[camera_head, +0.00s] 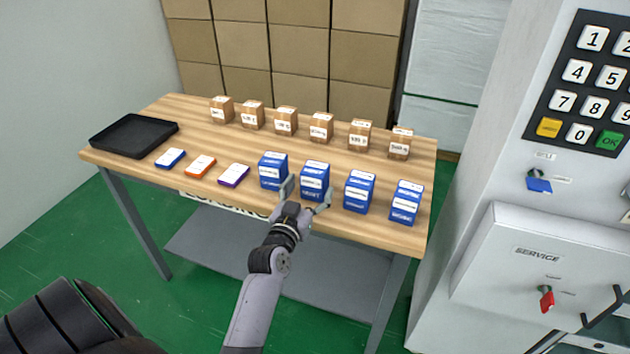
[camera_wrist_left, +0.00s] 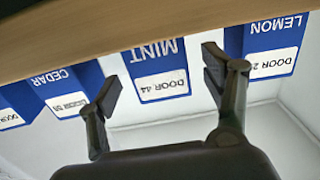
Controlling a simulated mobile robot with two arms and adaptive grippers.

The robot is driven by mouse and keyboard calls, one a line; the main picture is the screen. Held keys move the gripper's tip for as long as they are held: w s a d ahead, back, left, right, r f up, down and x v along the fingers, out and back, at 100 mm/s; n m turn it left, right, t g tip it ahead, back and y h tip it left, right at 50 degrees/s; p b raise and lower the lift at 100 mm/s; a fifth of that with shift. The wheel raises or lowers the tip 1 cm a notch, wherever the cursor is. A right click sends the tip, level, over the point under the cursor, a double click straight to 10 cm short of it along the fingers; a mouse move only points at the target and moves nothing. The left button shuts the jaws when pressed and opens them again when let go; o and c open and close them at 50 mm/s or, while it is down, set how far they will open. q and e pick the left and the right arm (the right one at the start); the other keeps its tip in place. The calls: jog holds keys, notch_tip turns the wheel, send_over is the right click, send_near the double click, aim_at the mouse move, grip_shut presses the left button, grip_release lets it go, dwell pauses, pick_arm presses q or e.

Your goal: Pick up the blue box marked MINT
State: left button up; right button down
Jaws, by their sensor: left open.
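The blue MINT box (camera_head: 314,177) stands upright near the front edge of the wooden table, in a row of blue boxes. It also shows upside down in the left wrist view (camera_wrist_left: 160,72), with a white label reading DOOR 44. My left gripper (camera_head: 305,193) is open and empty, at the front of the MINT box with one finger toward each side. In the left wrist view my left gripper (camera_wrist_left: 162,90) has the box framed between its fingers. I cannot tell how far the fingers reach along its sides. My right gripper is not in view.
The LEMON box (camera_wrist_left: 270,48) and CEDAR box (camera_wrist_left: 62,93) stand close on either side. Other blue boxes (camera_head: 359,192) continue the row to the right. Small brown boxes (camera_head: 286,121) line the back. A black tray (camera_head: 134,152) is at left. A keypad machine (camera_head: 480,180) stands right.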

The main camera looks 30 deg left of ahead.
aim_at(311, 185)
pick_arm(q)
jog(key=x, duration=0.4)
jog(key=shift+w+r, duration=0.1)
jog(key=shift+w, duration=0.15)
jog(key=shift+c, duration=0.2)
jog(key=c, duration=1.2)
jog(key=shift+r, duration=0.1)
jog(key=shift+c, duration=0.4)
